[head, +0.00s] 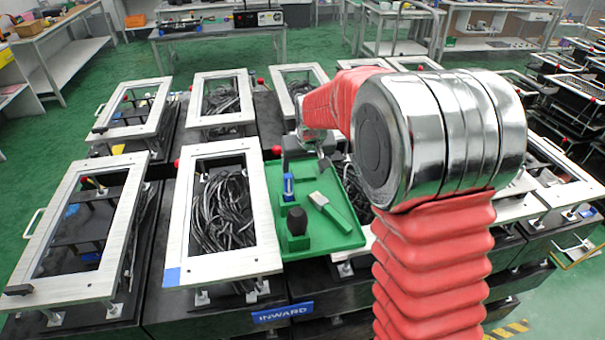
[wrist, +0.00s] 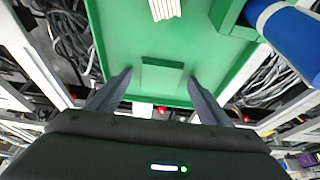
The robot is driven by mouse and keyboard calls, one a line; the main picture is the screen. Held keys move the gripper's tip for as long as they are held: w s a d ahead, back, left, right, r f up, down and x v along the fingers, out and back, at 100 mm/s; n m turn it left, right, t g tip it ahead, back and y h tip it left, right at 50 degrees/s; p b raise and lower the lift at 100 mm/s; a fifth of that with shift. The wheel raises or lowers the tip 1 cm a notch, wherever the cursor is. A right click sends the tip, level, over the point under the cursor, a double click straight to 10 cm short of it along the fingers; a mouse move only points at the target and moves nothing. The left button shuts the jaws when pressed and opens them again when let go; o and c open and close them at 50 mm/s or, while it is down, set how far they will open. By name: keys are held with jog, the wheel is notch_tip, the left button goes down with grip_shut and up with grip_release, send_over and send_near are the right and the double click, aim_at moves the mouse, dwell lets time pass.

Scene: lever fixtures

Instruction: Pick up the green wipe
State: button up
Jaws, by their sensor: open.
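The green tray (head: 330,237) holds a green, pale-ended block (head: 331,212) that may be the green wipe. In the wrist view, a white ribbed end (wrist: 164,9) shows at the top edge, beyond my fingertips. A flat green rectangle (wrist: 162,76), the same green as the tray (wrist: 115,35), lies between my fingers in that view; I cannot tell whether it is the wipe or part of the tray. My gripper (wrist: 158,84) is open and empty above the tray's far end. In the head view my arm partly hides it.
A blue cylinder (wrist: 283,30) stands in a green holder to the right in the wrist view; it also shows in the head view (head: 288,186). A black-topped object (head: 297,222) stands nearer in the tray. Metal-framed boxes with cables (head: 222,210) surround the tray.

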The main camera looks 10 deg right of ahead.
aim_at(304, 174)
jog(key=shift+c, duration=0.5)
jog(key=c, duration=1)
jog(key=shift+r, duration=0.1)
notch_tip(304, 174, up, 10)
jog(key=shift+f, duration=0.1)
dwell(0.5)
